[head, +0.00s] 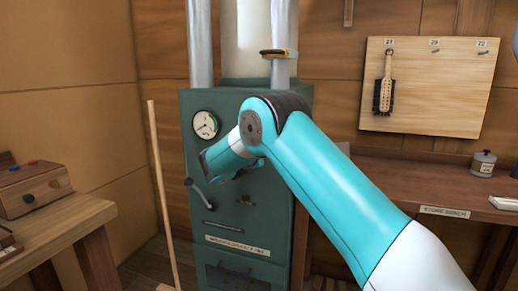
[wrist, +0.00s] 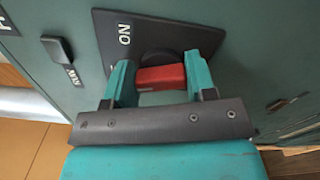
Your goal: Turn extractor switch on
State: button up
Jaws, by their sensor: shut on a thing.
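The extractor switch shows in the wrist view as a red handle (wrist: 160,78) on a dark round hub, set on a black plate (wrist: 165,28) marked ON. The ON lettering is at the plate's upper left, beside the hub. My gripper (wrist: 163,80) is shut on the red handle, with one teal finger on each side of it. In the head view my wrist and forearm hide the switch and the fingertips, in front of the green cabinet (head: 272,205). I cannot tell whether the handle points to ON.
A wooden pole (head: 161,190) stands left of the cabinet. Wooden benches stand left (head: 60,225) and right (head: 400,185). A brush (head: 385,85) hangs on a pegboard.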

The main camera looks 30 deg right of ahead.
jog(key=m+b, duration=0.4)
jog(key=m, duration=0.1)
jog(key=shift+f, duration=0.4)
jog(key=m+b, duration=0.3)
jog(key=shift+m+b, duration=1.2)
jog(key=shift+m, duration=0.2)
jog(key=o, duration=0.9)
jog(key=shift+r, duration=0.15)
jog(key=shift+o, duration=0.2)
jog(key=shift+a, duration=0.1)
jog(key=b+v, duration=0.1)
jog(key=v, duration=1.6)
jog(key=shift+s+a, duration=0.1)
jog(key=shift+s, duration=0.05)
